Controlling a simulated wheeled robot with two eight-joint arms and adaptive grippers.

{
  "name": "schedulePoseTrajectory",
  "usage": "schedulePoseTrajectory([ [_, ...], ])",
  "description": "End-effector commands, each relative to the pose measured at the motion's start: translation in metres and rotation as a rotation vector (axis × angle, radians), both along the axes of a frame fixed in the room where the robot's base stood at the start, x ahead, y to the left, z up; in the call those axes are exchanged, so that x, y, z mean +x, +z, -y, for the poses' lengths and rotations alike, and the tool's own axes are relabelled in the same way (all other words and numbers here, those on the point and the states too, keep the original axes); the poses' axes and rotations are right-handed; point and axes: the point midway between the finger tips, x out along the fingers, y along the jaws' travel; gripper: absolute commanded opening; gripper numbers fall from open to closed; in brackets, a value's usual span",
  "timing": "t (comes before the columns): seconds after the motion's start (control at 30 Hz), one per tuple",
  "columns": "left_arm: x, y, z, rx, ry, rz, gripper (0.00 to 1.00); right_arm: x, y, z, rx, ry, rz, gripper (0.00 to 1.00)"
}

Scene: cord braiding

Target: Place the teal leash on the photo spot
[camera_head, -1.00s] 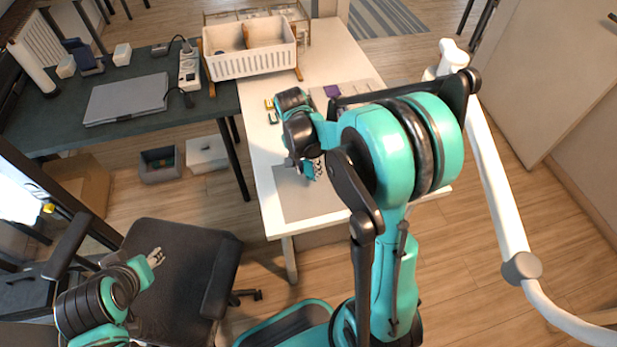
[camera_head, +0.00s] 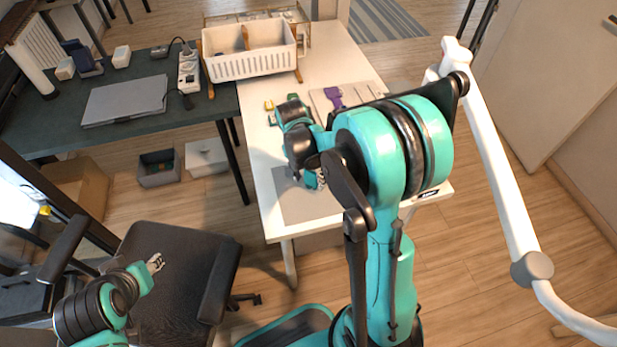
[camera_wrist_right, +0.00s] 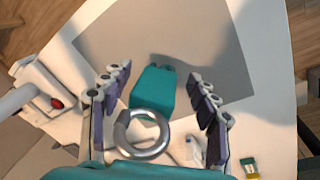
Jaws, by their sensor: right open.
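The teal leash (camera_wrist_right: 153,92) shows in the right wrist view as a short teal body with a silver metal ring (camera_wrist_right: 142,133) at its near end. It lies between the spread fingers of my right gripper (camera_wrist_right: 160,70), which is open and appears not to grip it. The far part of the leash overlaps the grey mat (camera_wrist_right: 120,35), likely the photo spot; I cannot tell whether it touches. In the head view the mat (camera_head: 300,208) lies at the table's near end, with my right gripper (camera_head: 314,181) over its far edge. My left gripper (camera_head: 155,263) is in front of the black chair, its fingers too small to judge.
A white divided basket (camera_head: 250,65) stands at the back of the white table (camera_head: 325,60). A purple item (camera_head: 334,97) lies on a pale board, with small yellow-green pieces (camera_head: 269,105) left of it. A dark desk with a laptop (camera_head: 125,100) stands at left.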

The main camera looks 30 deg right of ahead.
Motion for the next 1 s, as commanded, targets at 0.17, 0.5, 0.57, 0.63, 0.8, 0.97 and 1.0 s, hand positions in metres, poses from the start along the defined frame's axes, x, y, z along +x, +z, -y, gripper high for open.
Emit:
schedulePoseTrajectory([
  [0.17, 0.0, 0.012, 0.0, 0.0, 0.0, 0.0, 0.4, 0.001, 0.024, -0.003, 0.0, 0.001, 0.0, 0.6],
  [0.5, 0.0, 0.04, 0.0, 0.0, 0.0, 0.0, 0.4, 0.007, 0.097, -0.012, 0.0, 0.001, 0.0, 0.6],
  [0.57, 0.0, 0.043, 0.0, 0.0, 0.0, 0.0, 0.4, 0.008, 0.105, -0.014, 0.0, 0.001, 0.0, 0.6],
  [0.63, 0.0, 0.045, 0.0, 0.0, 0.0, 0.0, 0.4, 0.009, 0.113, -0.015, 0.0, 0.001, 0.0, 0.6],
  [0.8, 0.0, 0.047, 0.0, 0.0, 0.0, 0.0, 0.4, 0.01, 0.121, -0.016, 0.0, 0.0, 0.0, 0.6],
  [0.97, 0.0, 0.046, 0.0, 0.0, 0.0, 0.0, 0.4, 0.01, 0.121, -0.016, 0.0, 0.0, 0.0, 0.6],
  [1.0, 0.0, 0.046, 0.0, 0.0, 0.0, 0.0, 0.4, 0.01, 0.12, -0.016, 0.0, 0.0, 0.0, 0.6],
])
